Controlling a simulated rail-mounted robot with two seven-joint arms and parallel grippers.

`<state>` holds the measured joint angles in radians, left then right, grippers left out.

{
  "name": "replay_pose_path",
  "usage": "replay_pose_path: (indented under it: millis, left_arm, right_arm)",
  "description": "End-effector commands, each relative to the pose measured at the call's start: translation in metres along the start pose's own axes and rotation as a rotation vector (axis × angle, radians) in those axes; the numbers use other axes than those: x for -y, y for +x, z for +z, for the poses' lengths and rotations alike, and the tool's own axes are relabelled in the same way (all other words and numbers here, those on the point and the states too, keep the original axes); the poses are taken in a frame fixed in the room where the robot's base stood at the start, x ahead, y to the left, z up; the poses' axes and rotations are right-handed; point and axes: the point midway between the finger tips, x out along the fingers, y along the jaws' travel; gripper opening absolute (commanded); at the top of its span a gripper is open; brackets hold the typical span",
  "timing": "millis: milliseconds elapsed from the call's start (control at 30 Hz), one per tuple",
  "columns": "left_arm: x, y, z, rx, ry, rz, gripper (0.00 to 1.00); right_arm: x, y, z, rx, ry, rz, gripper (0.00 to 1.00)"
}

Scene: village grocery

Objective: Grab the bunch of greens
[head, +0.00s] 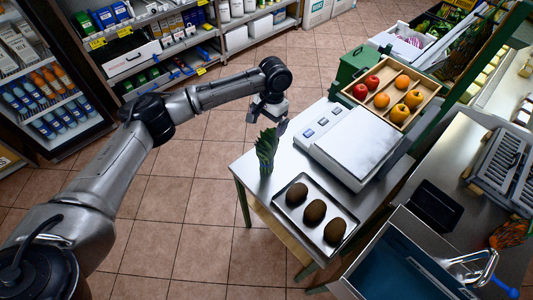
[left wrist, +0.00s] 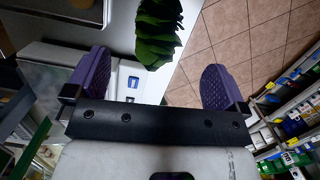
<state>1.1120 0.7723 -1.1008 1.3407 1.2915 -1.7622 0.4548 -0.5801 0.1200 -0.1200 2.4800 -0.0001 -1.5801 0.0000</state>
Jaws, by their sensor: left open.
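The bunch of greens (head: 266,150) stands upright near the back left corner of the metal table (head: 262,188). In the left wrist view the greens (left wrist: 158,32) show as dark leaves at the top, beyond the fingertips. My left gripper (head: 277,122) is just above and behind the greens, apart from them. In the left wrist view its two purple finger pads stand wide apart with nothing between them (left wrist: 156,82). The lower end of the greens is small in the head view. My right gripper is not in view.
A white scale (head: 352,142) stands right of the greens, with a wooden tray (head: 425,72) of fruit behind it. A metal tray (head: 288,214) with three brown oval items lies in front. Left of the table is open tiled floor.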

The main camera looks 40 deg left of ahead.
Motion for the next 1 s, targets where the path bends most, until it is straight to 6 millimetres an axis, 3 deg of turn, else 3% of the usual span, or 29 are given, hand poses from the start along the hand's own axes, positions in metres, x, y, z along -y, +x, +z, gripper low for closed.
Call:
replay_pose_path:
  millis: [100,367,700,1000]
  left_arm:
    - [0.0,0.013,0.0,0.0,0.0,-0.001,1.0]
    - [0.0,0.026,0.0,-0.001,0.0,0.0,1.0]
    - [-0.003,0.066,0.0,0.0,0.001,-0.001,1.0]
    - [-0.003,0.073,0.0,-0.002,0.001,0.0,1.0]
  right_arm:
    - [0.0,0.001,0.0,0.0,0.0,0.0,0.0]
    - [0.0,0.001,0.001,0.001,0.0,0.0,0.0]
    - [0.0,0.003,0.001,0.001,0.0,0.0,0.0]
    - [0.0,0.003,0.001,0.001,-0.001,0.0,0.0]
